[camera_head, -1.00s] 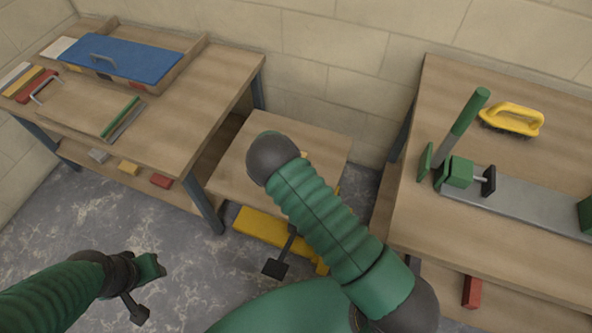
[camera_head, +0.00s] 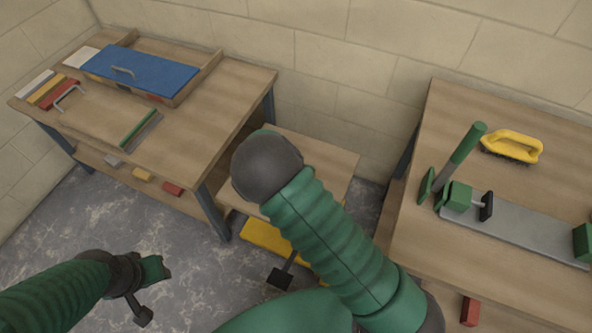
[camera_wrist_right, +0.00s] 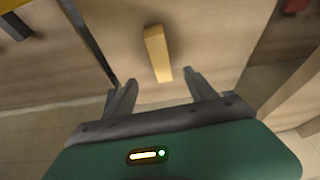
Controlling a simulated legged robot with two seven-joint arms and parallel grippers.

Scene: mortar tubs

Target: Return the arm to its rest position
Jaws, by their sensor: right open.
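My right arm (camera_head: 335,240) reaches up through the middle of the head view, with a dark rounded joint (camera_head: 267,165) in front of the low middle table. Its gripper is hidden in the head view. In the right wrist view my right gripper (camera_wrist_right: 160,79) has its two grey fingers spread apart. A yellow block (camera_wrist_right: 157,50) shows beyond and between the fingertips, and I see no grip on it. My left arm (camera_head: 55,293) comes in at the lower left, its end (camera_head: 152,270) above the floor. Whether its gripper is open is not clear.
The left bench (camera_head: 190,137) holds a blue-lidded tray (camera_head: 140,73) and coloured strips; small blocks lie on its lower shelf. The right bench (camera_head: 420,245) holds a green clamp tool (camera_head: 457,195) and a yellow-handled brush (camera_head: 512,146).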

